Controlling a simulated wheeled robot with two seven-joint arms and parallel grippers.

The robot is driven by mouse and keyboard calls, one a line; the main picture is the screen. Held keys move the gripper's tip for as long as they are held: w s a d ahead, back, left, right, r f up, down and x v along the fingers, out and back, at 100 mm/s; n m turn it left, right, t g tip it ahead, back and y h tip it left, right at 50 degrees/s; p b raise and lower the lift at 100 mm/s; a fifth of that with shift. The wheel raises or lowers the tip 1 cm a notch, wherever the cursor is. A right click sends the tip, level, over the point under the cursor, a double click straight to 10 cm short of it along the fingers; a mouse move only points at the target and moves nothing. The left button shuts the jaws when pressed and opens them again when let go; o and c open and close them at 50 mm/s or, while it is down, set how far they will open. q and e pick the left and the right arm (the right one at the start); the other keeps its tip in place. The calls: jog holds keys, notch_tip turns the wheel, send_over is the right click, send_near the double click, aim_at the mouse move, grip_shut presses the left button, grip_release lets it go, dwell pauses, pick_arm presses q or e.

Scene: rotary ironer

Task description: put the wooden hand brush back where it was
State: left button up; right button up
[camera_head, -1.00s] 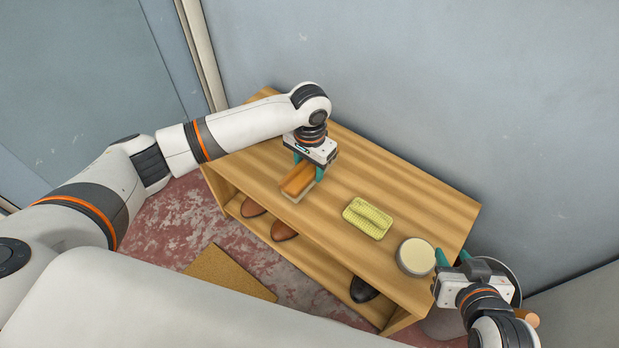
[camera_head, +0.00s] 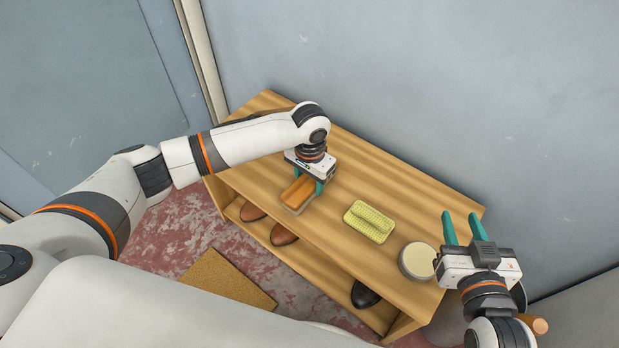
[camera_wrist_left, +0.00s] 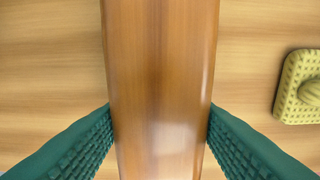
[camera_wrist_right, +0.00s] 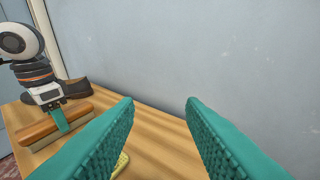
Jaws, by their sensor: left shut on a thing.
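The wooden hand brush (camera_head: 298,189) has an orange-brown wooden back and a pale bristle block below. It is near the front edge of the bench top, left of the middle. My left gripper (camera_head: 306,188) is shut on it, one finger on each side. In the left wrist view the wooden back (camera_wrist_left: 160,90) fills the middle between the green fingers. In the right wrist view the brush (camera_wrist_right: 42,128) is level, at or just above the wood; contact is unclear.
A yellow-green scrubbing block (camera_head: 369,222) and a round pale-topped tin (camera_head: 418,261) stand right of the brush on the bench top (camera_head: 400,190). Shoes (camera_head: 284,235) sit on the shelf below. A dark shoe (camera_wrist_right: 76,88) shows behind my left gripper. Bare wood separates brush and block.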

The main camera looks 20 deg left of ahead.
pick_arm(q)
jog(key=o, duration=0.9)
